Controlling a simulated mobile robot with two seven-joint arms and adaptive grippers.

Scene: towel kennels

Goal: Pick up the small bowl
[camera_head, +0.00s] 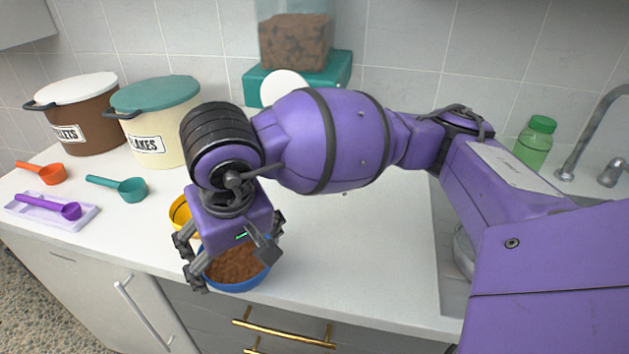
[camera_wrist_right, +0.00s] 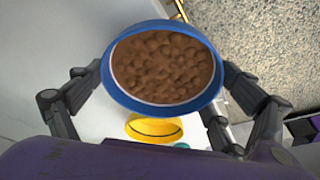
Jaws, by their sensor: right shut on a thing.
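A blue bowl (camera_head: 241,285) filled with brown kibble is at the front edge of the white counter in the head view. My right gripper (camera_head: 234,268) points down over it, with its fingers shut on opposite sides of the bowl. In the right wrist view the blue bowl (camera_wrist_right: 166,66) fills the space between the fingers and looks roughly level. I cannot tell whether its base touches the counter. A yellow bowl (camera_head: 179,214) stands just behind, partly hidden by my gripper; it also shows in the wrist view (camera_wrist_right: 154,129). My left gripper is not in view.
Orange (camera_head: 50,174), teal (camera_head: 130,189) and purple (camera_head: 67,210) scoops lie at the left, the purple one on a tray. Brown (camera_head: 92,130) and cream (camera_head: 170,145) lidded bins stand behind. A green bottle (camera_head: 535,143) stands near the tap. The counter right of the bowl is clear.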

